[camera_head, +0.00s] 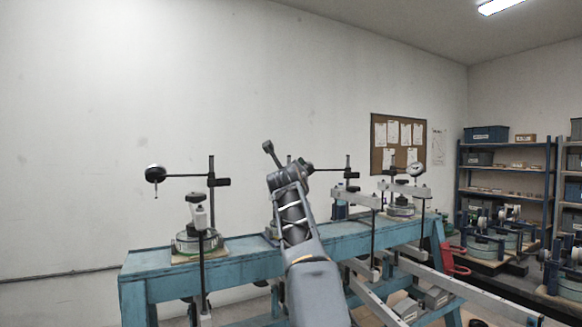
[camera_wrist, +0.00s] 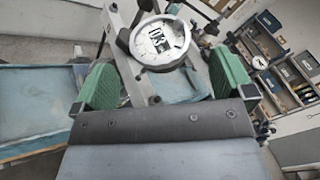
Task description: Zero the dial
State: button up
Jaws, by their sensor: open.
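My gripper (camera_wrist: 165,80) is open in the wrist view, its two green finger pads wide apart. Similar dials show on the left rig (camera_head: 155,173), seen dark and edge-on, and on the right rig (camera_head: 416,170), facing me.
The rigs stand on a long blue bench (camera_head: 255,262). Posts, horizontal arms and long grey lever beams (camera_head: 455,285) crowd its middle and right. Blue shelves (camera_head: 508,180) and more rigs stand at the right. The space above the bench's left part is fairly clear.

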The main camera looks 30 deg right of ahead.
jog(key=p+x, duration=0.2)
jog(key=x, duration=0.2)
jog(key=shift+r+p, duration=0.2)
jog(key=shift+p, duration=0.1)
jog(key=shift+p+x, duration=0.5)
jog(key=shift+x, duration=0.35)
jog(key=shift+f, duration=0.25)
jog(key=shift+c, duration=0.5)
jog(key=c, duration=0.8)
jog(key=r+n+y+p, duration=0.1)
jog(key=p, duration=0.2)
jog(key=shift+c, duration=0.2)
jog(key=n+y+p, duration=0.1)
jog(key=y+p, duration=0.1)
jog(key=p, duration=0.2)
jog(key=shift+d+n+y+p, duration=0.1)
jog(key=shift+n+y+p, duration=0.2)
jog(key=shift+n+p, duration=0.1)
jog(key=shift+f+n+y+p, duration=0.15)
jog(key=shift+n+y+p, duration=0.35)
jog(key=shift+p, duration=0.55)
jog(key=shift+f+g+y+p, duration=0.3)
jog(key=shift+y+p, duration=0.05)
jog(key=shift+y, duration=0.05)
jog(key=shift+n, duration=0.3)
